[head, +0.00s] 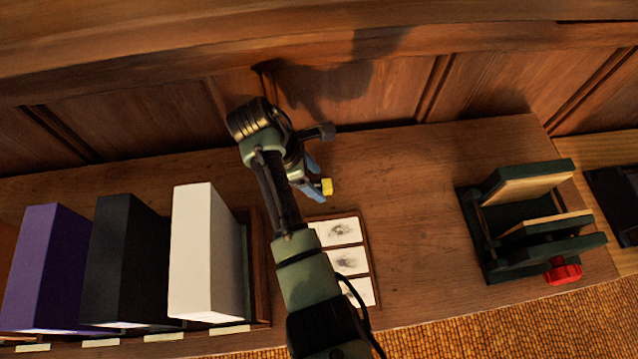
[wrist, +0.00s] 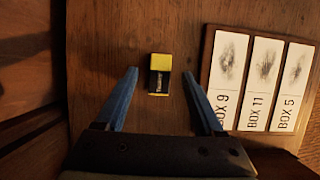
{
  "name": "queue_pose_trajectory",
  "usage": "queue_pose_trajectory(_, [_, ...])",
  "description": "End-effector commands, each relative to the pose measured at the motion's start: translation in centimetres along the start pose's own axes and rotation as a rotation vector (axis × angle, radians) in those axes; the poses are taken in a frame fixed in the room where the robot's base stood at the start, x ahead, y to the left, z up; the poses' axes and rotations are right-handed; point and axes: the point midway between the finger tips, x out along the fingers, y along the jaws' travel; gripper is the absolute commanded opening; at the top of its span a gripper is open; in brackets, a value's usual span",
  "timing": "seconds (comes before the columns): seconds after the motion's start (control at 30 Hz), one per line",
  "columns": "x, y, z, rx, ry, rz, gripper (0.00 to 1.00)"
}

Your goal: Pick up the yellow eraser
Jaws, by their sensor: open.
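The yellow eraser (wrist: 160,62) lies on the wooden desk top, with a dark sleeve around its lower part in the wrist view. In the head view its yellow end (head: 327,187) shows beside my gripper (head: 315,180), and the rest is hidden. In the wrist view my gripper (wrist: 163,95) is open, its two blue fingers on either side of the eraser's line. The eraser lies between and slightly beyond the fingertips, with clear gaps on both sides. I cannot tell how high the fingers are above the desk.
A framed card tray (wrist: 207,65) with smudged cards labelled BOX 9, BOX 11 and BOX 5 lies close to the right finger. Purple (head: 45,265), black (head: 128,260) and white (head: 195,250) boxes stand left. A green vise-like stand (head: 485,255) with a red knob (head: 563,271) stands right. A wooden panel (head: 330,95) rises behind.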

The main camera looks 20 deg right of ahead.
Motion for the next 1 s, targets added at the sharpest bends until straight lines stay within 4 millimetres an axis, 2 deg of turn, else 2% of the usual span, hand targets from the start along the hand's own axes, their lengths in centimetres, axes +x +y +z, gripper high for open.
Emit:
queue_pose_trajectory(0.13, [1.33,-0.07,0.04,0.001,0.0,-0.001,0.7])
queue_pose_trajectory(0.37, [1.42,-0.03,0.04,0.001,0.0,0.0,0.7])
queue_pose_trajectory(0.73, [1.37,-0.02,0.04,0.001,0.0,0.0,0.03])
queue_pose_trajectory(0.77, [1.37,-0.02,0.04,0.001,0.0,0.0,0.0])
queue_pose_trajectory(1.0, [1.34,0.0,0.05,0.001,0.0,0.001,0.0])
